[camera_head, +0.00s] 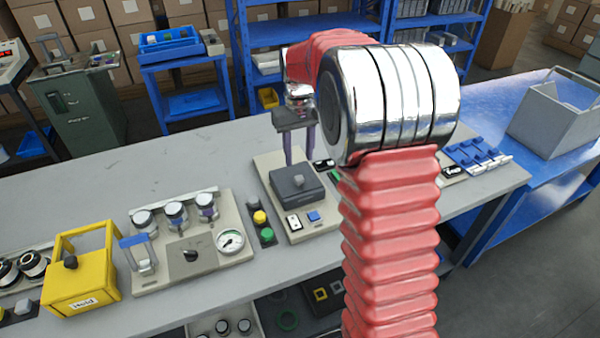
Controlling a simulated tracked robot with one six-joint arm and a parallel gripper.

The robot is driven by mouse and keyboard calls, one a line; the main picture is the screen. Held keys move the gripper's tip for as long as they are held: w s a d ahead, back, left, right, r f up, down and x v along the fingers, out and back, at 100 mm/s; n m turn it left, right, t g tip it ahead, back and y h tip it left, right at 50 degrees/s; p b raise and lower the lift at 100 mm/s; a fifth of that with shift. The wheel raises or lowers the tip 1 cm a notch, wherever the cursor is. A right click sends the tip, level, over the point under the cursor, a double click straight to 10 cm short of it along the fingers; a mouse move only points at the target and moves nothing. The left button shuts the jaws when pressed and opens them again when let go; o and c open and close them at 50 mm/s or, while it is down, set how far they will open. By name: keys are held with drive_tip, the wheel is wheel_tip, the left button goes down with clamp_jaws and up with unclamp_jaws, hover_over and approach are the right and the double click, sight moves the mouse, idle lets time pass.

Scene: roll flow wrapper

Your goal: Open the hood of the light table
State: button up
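What looks like the light table (270,166) is a beige base in the middle of the grey bench. A dark grey hood (287,193) with a small grey knob (299,181) on top lies closed on it. A white switch and a blue button sit on the base in front of the hood. My gripper (300,160) points down just above the hood's far part, behind the knob in the picture. Its two purple fingers are apart with nothing seen between them. I cannot tell whether the fingertips touch the hood.
Left of it stand a button box (262,226) and a panel with jars and a gauge (230,240). A yellow box (80,285) marked "Hold" is farther left. My red arm hides the bench to the right. A blue rack (476,155) and grey bin (556,118) are beyond. The back-left bench is clear.

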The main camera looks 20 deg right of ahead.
sight(299, 177)
wheel_tip(299, 177, down, 8)
drive_tip(key=shift+r, duration=0.25)
drive_tip(key=shift+c, duration=0.4)
clamp_jaws()
idle(0.3)
